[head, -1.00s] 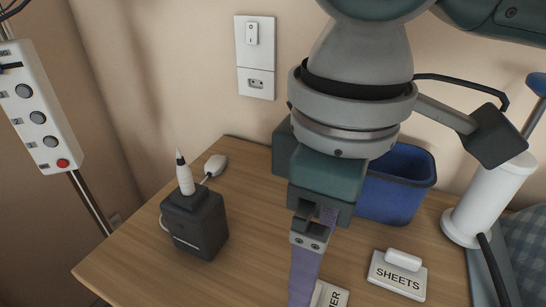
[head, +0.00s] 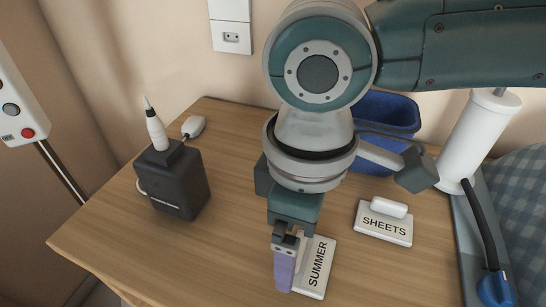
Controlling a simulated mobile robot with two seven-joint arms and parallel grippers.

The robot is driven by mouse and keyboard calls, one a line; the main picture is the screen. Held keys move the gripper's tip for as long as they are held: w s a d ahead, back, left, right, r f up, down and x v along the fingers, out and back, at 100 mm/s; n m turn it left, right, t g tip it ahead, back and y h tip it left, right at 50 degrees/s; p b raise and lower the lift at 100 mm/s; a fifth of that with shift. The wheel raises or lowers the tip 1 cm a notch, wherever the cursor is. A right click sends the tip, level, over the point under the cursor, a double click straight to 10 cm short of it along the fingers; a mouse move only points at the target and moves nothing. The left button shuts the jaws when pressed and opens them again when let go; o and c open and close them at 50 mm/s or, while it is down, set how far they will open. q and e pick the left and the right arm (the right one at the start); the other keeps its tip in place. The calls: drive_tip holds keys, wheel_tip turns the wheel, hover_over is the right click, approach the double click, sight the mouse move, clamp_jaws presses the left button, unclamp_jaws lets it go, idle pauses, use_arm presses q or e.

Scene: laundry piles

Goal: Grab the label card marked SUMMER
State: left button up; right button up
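The label card marked SUMMER (head: 318,266) lies flat on the wooden table in the head view, white with dark lettering. My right gripper (head: 284,280), on the arm coming in from the right, points down at the card's left side and covers part of it. Its purple fingers line up one behind the other, so I cannot tell the gap between them or whether they touch the card. Any handle on the SUMMER card is hidden. Another white card, marked SHEETS (head: 384,229), lies to the right with a white handle on top. My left gripper is not in view.
A black box with a white pointed tool (head: 172,180) stands on the table's left, a white mouse-like object (head: 193,127) behind it. A blue bin (head: 392,109) and a white cylinder (head: 477,140) stand at the back right. The table's front left is clear.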

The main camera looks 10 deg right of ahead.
drive_tip(key=shift+c, duration=0.4)
drive_tip(key=c, duration=1.3)
drive_tip(key=shift+r, duration=0.1)
drive_tip(key=shift+c, duration=0.2)
